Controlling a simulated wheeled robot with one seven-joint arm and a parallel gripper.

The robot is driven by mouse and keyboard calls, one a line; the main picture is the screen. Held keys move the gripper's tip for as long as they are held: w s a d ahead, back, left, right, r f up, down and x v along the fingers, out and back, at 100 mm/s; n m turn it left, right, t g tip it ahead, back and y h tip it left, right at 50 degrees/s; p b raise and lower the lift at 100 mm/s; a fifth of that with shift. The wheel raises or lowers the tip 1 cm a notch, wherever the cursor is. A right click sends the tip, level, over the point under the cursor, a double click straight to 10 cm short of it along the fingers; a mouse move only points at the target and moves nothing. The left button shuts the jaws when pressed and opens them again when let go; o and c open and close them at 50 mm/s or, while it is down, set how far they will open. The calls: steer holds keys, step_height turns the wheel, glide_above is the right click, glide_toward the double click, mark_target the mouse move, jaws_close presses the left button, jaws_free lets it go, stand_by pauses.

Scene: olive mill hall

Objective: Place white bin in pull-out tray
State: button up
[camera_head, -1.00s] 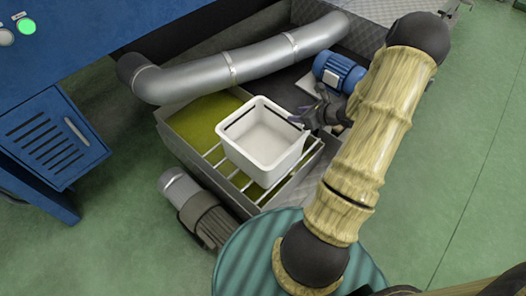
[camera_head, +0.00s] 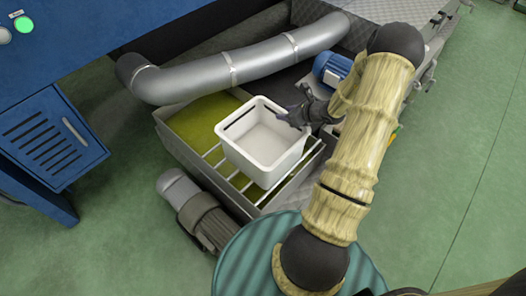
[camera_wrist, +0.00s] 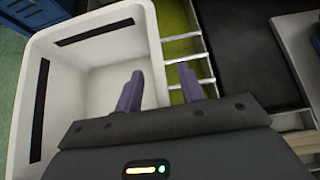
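The white bin (camera_head: 262,148) is upright and looks empty, resting on the bars of a metal trough (camera_head: 180,150) that holds green liquid. Dark slots show under its rim. My gripper (camera_head: 293,117) is at the bin's right rim. In the wrist view my gripper (camera_wrist: 160,82) has its two purple fingers apart; one is over the inside of the white bin (camera_wrist: 90,85) and the other is outside, with the bin's wall between them. Whether the fingers touch the wall is not clear. I cannot tell for sure which part is the pull-out tray.
A thick silver pipe (camera_head: 235,68) runs behind the bin. A blue motor (camera_head: 331,68) is behind my arm, and a grey motor (camera_head: 200,210) stands front left. A blue cabinet (camera_head: 50,135) is at left. Green floor (camera_head: 475,170) lies open at right.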

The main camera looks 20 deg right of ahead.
stand_by(0.4)
jaws_close()
stand_by(1.3)
